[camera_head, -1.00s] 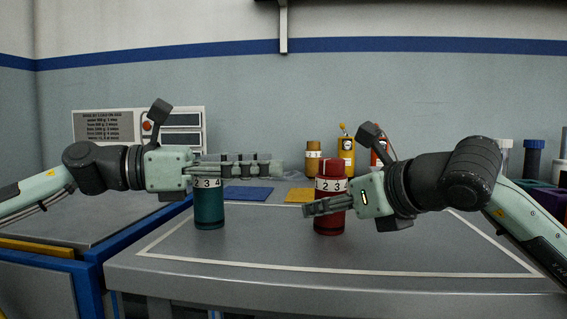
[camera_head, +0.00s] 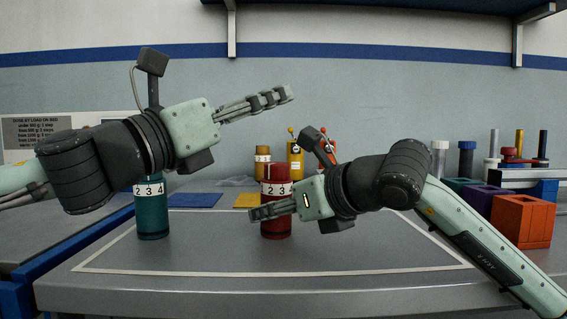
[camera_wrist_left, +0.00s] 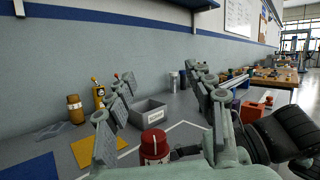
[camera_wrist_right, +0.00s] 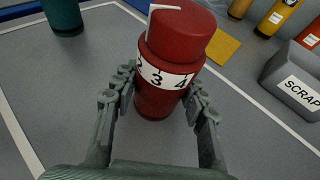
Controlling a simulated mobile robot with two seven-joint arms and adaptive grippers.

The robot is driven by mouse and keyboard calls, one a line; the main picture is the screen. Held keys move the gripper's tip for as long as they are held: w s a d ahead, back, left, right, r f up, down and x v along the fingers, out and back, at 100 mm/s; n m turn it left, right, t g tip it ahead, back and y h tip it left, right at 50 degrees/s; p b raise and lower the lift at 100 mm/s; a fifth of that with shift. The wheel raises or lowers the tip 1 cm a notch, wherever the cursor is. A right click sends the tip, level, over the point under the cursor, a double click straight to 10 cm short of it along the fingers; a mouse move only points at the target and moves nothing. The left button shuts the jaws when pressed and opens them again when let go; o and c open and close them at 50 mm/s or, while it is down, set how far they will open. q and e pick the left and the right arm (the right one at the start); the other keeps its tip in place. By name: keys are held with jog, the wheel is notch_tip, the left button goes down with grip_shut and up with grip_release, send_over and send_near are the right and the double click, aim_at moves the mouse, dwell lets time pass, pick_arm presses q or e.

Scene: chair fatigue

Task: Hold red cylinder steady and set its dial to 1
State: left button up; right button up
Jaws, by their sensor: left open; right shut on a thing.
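The red cylinder (camera_head: 276,222) stands upright on the grey table. Its red cap bears a white line, and its white band shows digits around 2 to 4 in the right wrist view (camera_wrist_right: 162,103). My right gripper (camera_head: 258,213) is shut on the red cylinder's body, one finger on each side below the band, as the right wrist view also shows (camera_wrist_right: 158,90). My left gripper (camera_head: 284,96) is open and empty, raised above the red cylinder and apart from it. The cap shows low in the left wrist view (camera_wrist_left: 154,137).
A teal cylinder (camera_head: 153,217) with a numbered band stands at left, under my left arm. Blue (camera_head: 194,200) and yellow (camera_head: 248,201) mats lie behind. Yellow bottles (camera_head: 295,157) and a grey scrap bin (camera_wrist_right: 295,80) stand farther back. An orange block (camera_head: 522,220) is at right.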

aim_at(285, 163)
pick_arm(q)
jog(key=f+y, duration=0.2)
jog(key=f, duration=0.1)
jog(key=s+f+n+y, duration=0.1)
jog(key=f+y, duration=0.2)
jog(key=s+f+n+t+y, duration=0.1)
jog(key=f+y, duration=0.2)
jog(key=shift+s+a+f, duration=0.2)
jog(key=shift+s+a, duration=0.05)
jog(key=shift+a, duration=0.05)
jog(key=shift+w+d+f, duration=0.1)
jog(key=shift+w, duration=0.15)
jog(key=x, duration=1.1)
jog(key=shift+w, duration=0.15)
grip_shut()
